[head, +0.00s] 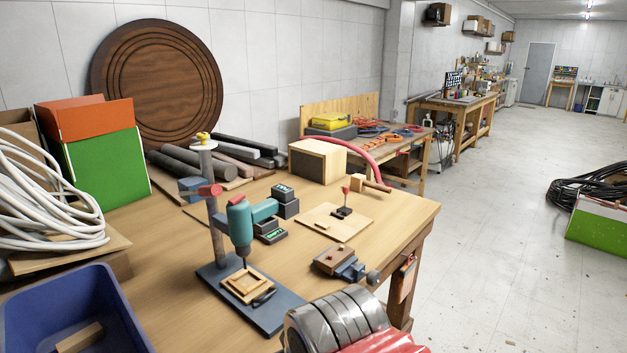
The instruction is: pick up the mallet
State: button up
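A wooden mallet (376,186) shows in the head view near the back right corner of the near workbench (408,212). It has a pale block head and a short handle pointing right. My gripper is not seen in this view.
A teal drill press (240,222) stands mid-bench, with a small vise (340,263) to its right. A blue bin (66,312) and white coiled hose (40,195) fill the left. A silver ribbed form with red is cut off at bottom centre.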

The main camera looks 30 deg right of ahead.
aim_at(358, 183)
jog(key=z, duration=2.1)
jog(key=i, duration=1.95)
